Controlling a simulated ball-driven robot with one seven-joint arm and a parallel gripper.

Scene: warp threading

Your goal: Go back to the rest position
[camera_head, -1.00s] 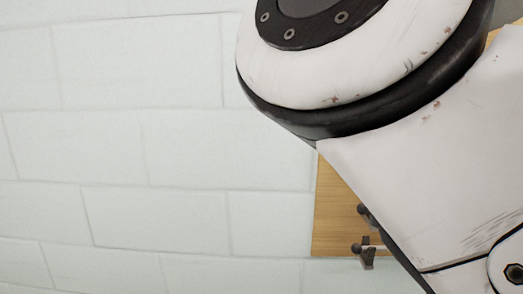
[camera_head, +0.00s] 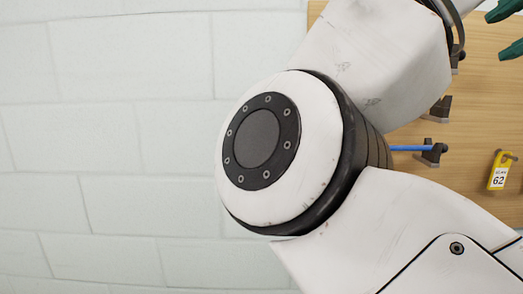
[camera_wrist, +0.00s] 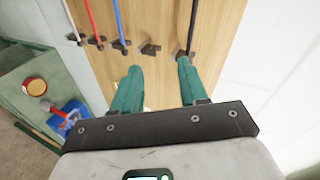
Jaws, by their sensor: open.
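My gripper (camera_wrist: 158,88) shows in the wrist view as two green fingers spread wide apart with nothing between them. They hang over a wooden board (camera_wrist: 155,18). In the head view the green fingertips of my gripper (camera_head: 506,32) show at the top right corner, also apart. The blue strand also shows in the head view (camera_head: 408,148). My arm hides much of the board there.
A yellow tag marked 62 (camera_head: 498,172) lies on the board at the right. A green bench or box (camera_wrist: 35,80) stands left of the board, with a red-rimmed round item (camera_wrist: 34,86) and a blue container (camera_wrist: 70,116). A pale block wall or floor (camera_head: 110,145) fills the head view's left.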

